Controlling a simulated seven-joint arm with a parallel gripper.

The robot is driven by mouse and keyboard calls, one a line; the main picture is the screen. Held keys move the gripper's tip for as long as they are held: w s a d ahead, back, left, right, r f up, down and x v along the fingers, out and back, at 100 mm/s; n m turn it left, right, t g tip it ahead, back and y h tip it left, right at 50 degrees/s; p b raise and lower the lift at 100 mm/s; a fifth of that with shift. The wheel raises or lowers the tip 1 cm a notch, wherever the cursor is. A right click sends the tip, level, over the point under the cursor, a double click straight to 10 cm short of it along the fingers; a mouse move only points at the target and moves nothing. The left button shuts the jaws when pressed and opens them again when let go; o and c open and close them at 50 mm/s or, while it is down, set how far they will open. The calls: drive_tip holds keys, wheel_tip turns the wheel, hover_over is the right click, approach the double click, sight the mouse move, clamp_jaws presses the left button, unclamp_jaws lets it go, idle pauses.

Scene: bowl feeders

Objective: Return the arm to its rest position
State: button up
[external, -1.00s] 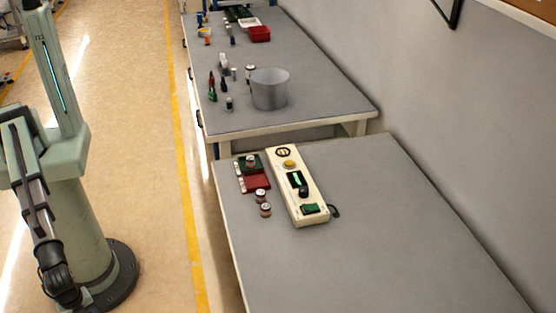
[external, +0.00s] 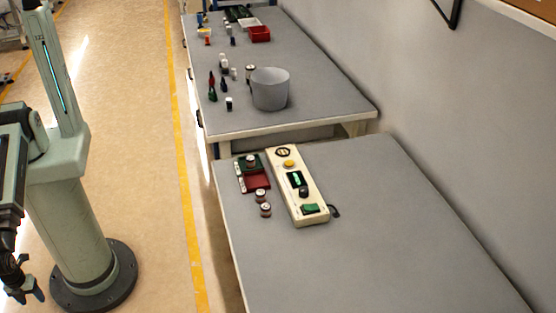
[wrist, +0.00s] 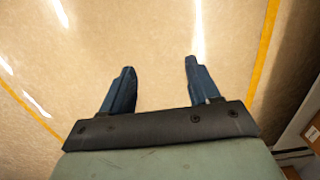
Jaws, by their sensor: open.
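My gripper (external: 28,291) hangs at the lower left of the external view, left of my base and well clear of both tables. In the wrist view my gripper (wrist: 158,88) shows two blue fingers spread apart with only bare floor between them. It is open and empty. My arm is folded at the left edge of the external view, and part of it is cut off by the frame.
The near grey table (external: 390,245) holds a cream control box (external: 291,172), a red and green tray (external: 256,181) and small spools (external: 265,210). The far table (external: 318,100) carries a grey bucket (external: 270,90), bottles and a red bin (external: 259,34). Open floor (external: 140,170) lies between my base and the tables.

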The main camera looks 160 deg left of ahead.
drive_tip(key=s+f+g, duration=0.3)
drive_tip(key=s+f, duration=0.5)
drive_tip(key=s, duration=0.5)
drive_tip(key=s+f+g, duration=0.3)
drive_tip(key=s+f, duration=0.6)
drive_tip(key=s, duration=0.5)
drive_tip(key=shift+f, duration=0.1)
